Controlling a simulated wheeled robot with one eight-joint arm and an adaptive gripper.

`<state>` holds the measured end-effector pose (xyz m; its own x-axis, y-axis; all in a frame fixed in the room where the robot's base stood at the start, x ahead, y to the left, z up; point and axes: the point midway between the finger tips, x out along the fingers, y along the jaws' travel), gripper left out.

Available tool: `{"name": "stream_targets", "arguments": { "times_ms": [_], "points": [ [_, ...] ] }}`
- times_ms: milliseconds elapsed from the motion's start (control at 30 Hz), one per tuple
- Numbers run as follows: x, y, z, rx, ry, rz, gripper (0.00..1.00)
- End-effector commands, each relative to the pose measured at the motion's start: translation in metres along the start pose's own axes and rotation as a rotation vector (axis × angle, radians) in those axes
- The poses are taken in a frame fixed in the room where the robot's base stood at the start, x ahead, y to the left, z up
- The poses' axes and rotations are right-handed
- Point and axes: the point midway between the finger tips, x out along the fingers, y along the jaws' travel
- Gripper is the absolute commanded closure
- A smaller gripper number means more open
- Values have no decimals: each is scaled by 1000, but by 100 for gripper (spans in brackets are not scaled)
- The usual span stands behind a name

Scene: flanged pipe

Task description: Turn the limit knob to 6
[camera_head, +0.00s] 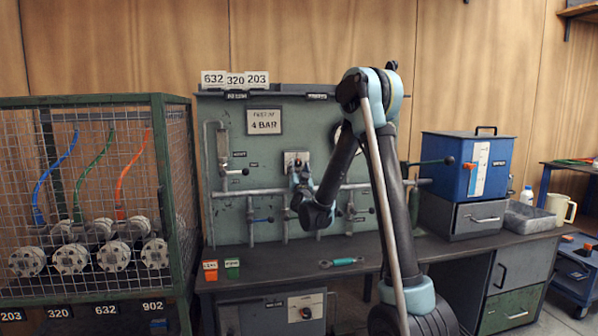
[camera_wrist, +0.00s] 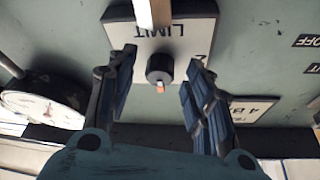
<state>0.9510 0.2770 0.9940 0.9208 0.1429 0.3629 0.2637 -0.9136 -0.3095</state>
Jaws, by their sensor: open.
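The limit knob (camera_wrist: 160,69) is a small black round knob with an orange and white mark on it. It sits on a pale plate (camera_wrist: 196,30) lettered LIMIT, which appears upside down in the wrist view. The plate also shows on the green panel in the head view (camera_head: 297,157). My gripper (camera_wrist: 158,75) is open, with one blue-padded finger on each side of the knob and a visible gap to each. Most of the plate's scale is hidden or cut off. In the head view my gripper (camera_head: 300,180) partly covers the plate.
A pale bar (camera_wrist: 153,14) crosses the plate close to the knob. A gauge (camera_wrist: 45,103) and a 4 BAR sign (camera_head: 264,121) are nearby. Pipes (camera_head: 265,190) with valve levers run across the panel. A teal-handled tool (camera_head: 342,262) lies on the bench (camera_head: 270,268).

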Motion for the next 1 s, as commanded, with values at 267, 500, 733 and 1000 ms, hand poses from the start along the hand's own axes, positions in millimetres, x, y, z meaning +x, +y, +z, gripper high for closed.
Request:
{"name": "stream_targets", "arguments": {
  "times_ms": [267,500,733,1000],
  "points": [
    [-49,1,0,2,0,0,53],
    [-90,2,1,1,-1,1,53],
    [-109,2,1,1,0,1,53],
    [-112,2,1,0,0,2,53]
  ]
}}
